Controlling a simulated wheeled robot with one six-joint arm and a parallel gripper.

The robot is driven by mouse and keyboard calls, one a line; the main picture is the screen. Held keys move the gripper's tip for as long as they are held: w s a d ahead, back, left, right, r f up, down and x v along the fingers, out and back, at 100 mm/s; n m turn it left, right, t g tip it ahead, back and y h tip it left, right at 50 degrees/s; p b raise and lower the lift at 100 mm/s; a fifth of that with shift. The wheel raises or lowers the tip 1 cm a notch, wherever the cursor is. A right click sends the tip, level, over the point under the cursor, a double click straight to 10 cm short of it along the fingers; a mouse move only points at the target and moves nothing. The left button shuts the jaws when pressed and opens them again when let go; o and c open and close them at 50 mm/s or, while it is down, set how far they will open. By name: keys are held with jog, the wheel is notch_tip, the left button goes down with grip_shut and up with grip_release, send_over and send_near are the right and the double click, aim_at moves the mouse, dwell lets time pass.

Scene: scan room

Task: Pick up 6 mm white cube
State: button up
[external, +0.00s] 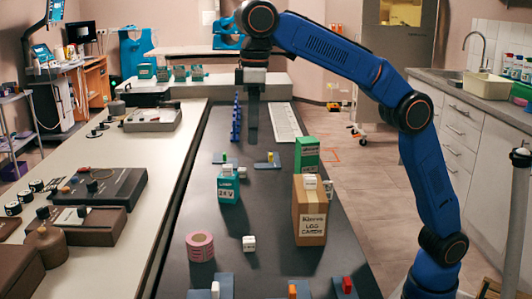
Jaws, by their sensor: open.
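A small white cube (249,243) with dark print on its face sits on the dark bench top, right of a pink tape roll. The print is too small to read. Other small white blocks also show: one on the cardboard box (310,182), one on the teal box (227,169) and one beside it (242,172). I cannot tell by size which is the 6 mm one. My gripper (252,100) points down over the far part of the bench, well beyond these blocks. It is open, with nothing visible in it; its fingers are hard to make out.
The pink tape roll (200,246), the brown cardboard box (309,222), the teal box (228,188) and a green box (307,155) stand on the bench. Blue holders with coloured pegs (347,285) line the front edge. A blue rack (237,118) and white strip (285,122) lie near my gripper.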

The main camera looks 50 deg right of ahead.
send_over(249, 239)
notch_tip(249, 239, down, 3)
jog(key=shift+n, duration=0.4)
jog(key=f, duration=1.6)
jog(key=shift+a+f, duration=0.1)
jog(key=shift+a, duration=0.1)
jog(key=shift+d+f, duration=0.15)
jog(key=shift+f, duration=2.9)
jog(key=c, duration=1.1)
